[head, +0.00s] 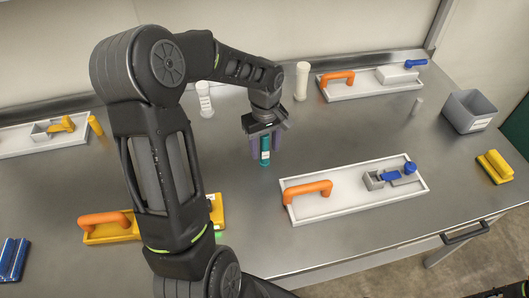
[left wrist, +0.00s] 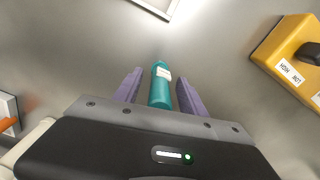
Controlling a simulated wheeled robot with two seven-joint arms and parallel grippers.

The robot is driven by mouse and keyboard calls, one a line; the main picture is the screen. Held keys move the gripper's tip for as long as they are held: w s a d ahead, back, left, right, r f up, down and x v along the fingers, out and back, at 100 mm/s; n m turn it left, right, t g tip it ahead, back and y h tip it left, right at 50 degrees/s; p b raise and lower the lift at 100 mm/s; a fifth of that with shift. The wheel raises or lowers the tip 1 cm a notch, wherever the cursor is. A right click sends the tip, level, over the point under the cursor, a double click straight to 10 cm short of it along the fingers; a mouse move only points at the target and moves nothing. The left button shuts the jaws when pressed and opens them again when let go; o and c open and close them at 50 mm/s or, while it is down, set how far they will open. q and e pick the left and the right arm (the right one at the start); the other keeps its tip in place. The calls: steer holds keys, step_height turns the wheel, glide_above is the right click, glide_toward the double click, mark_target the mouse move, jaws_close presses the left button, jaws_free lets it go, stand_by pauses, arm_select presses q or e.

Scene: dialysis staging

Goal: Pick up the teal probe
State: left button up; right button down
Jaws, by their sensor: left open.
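The teal probe (head: 265,157) stands upright on the steel table, a small cylinder with a pale label. My left gripper (head: 265,147) is above it with its jaws around it. In the left wrist view the teal probe (left wrist: 160,86) lies between the two purple fingers of my left gripper (left wrist: 157,92), with a gap on each side. The left gripper is open. My right gripper does not show clearly in either view.
A white tray (head: 340,208) with an orange handle is right of the probe. A yellow tray (head: 110,238) is partly behind my left arm. White bottles (head: 302,80) stand behind. A grey bin (head: 468,110) is far right. Bare steel surrounds the probe.

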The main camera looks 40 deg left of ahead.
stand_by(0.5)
arm_select(q)
jaws_close()
stand_by(0.3)
